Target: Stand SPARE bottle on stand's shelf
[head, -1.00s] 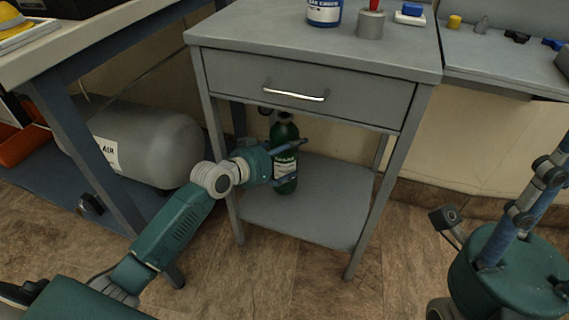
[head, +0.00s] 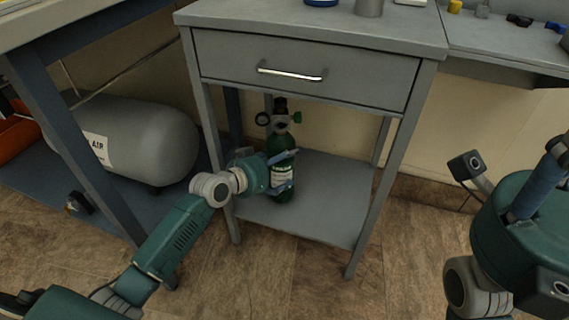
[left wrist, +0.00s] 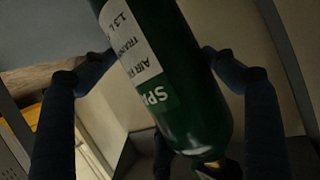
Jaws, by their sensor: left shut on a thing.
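The SPARE bottle (head: 281,178) is a green cylinder with a white label and a dark valve and gauge on top. It is inside the grey stand, below the drawer and over the lower shelf (head: 325,205). It looks roughly upright with a slight lean. My left gripper (head: 278,172) is shut around the bottle's body from the left. In the left wrist view the bottle (left wrist: 180,70) lies between the two dark fingers, its SPARE label facing the camera. I cannot tell whether its base touches the shelf.
The stand's drawer (head: 300,75) hangs above the bottle, and its front legs flank the opening. A grey air tank (head: 150,140) lies on a blue lower shelf to the left. The right part of the shelf is bare.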

